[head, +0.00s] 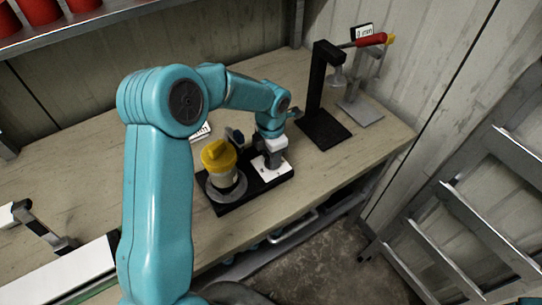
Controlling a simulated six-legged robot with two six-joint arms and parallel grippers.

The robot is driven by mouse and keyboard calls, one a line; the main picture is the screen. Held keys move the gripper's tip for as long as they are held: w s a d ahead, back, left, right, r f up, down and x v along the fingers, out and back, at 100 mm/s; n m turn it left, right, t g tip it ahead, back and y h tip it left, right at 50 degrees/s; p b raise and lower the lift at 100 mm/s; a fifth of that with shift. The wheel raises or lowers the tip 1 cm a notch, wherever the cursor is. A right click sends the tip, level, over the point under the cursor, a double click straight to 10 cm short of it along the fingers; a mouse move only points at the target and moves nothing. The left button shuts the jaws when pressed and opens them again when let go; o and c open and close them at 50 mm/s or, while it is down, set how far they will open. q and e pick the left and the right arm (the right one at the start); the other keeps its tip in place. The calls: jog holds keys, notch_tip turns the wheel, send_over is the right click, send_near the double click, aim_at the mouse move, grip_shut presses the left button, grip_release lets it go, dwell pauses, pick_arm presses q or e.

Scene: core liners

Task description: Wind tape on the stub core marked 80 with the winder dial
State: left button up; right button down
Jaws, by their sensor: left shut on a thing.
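The winder (231,206) has a black base on the wooden bench. A pale stub core (224,178) stands upright on its grey round plate, with a yellow knob-like piece (218,155) on top. I cannot read any mark on the core. My left gripper (273,158) points down at the white dial plate (266,173) at the right end of the winder. It is shut on the winder dial, which is mostly hidden by the fingers. My right gripper is not in view.
Red cups (38,10) sit on a shelf at upper left. A metal ladder (465,215) leans at right. Bench front right is clear.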

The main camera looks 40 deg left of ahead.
pick_arm(q)
jog(key=m+b, duration=0.2)
jog(key=m, duration=0.1)
jog(key=shift+w, duration=0.1)
jog(key=m+b, duration=0.2)
jog(key=m, duration=0.3)
jog(key=m+b, duration=0.1)
jog(key=m, duration=0.3)
jog(key=shift+r, duration=0.1)
jog(key=m, duration=0.9)
jog(key=shift+r, duration=0.1)
jog(key=m, duration=0.9)
jog(key=shift+m, duration=0.3)
jog(key=m+p, duration=0.1)
jog(key=m, duration=0.3)
jog(key=shift+m, duration=0.3)
